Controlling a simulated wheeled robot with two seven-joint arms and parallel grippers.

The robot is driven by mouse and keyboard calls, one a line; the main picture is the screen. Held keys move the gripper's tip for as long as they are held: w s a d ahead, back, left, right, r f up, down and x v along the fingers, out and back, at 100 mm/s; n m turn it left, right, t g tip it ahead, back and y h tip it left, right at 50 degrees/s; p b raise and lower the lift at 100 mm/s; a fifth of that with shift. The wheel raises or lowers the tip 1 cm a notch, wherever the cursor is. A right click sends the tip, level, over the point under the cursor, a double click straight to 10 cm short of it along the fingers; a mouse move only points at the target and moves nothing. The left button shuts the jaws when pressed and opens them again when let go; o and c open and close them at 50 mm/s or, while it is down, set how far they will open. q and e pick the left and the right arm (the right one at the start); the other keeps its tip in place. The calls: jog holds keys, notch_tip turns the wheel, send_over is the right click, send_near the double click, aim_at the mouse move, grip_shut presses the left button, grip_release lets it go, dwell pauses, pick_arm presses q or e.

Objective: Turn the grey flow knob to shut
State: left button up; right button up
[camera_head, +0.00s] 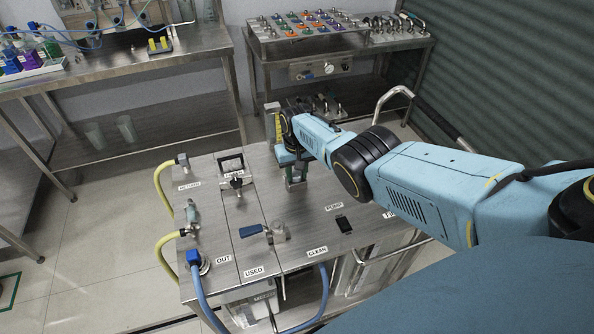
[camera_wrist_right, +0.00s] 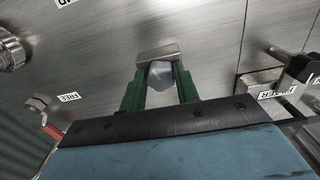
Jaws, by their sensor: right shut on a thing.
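The grey flow knob (camera_wrist_right: 160,74) shows in the right wrist view, a faceted grey knob by a metal block on the steel skid top. My right gripper's green fingers (camera_wrist_right: 160,88) stand on either side of it and are shut on it. In the head view my right gripper (camera_head: 296,178) points down at the skid top (camera_head: 310,215), and its body and fingers hide most of the knob. The knob's pointer or marks cannot be made out. My left gripper is not in view.
A steel bench (camera_head: 335,42) stands behind.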

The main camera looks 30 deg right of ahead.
jog(key=shift+w+m, duration=0.1)
jog(key=shift+m, duration=1.8)
jog(key=o, duration=1)
notch_tip(320, 180, up, 7)
jog(key=p, duration=0.5)
jog(key=shift+r+p, duration=0.2)
jog(key=shift+p, duration=0.15)
jog(key=shift+r+p, duration=0.85)
jog(key=shift+r, duration=2.15)
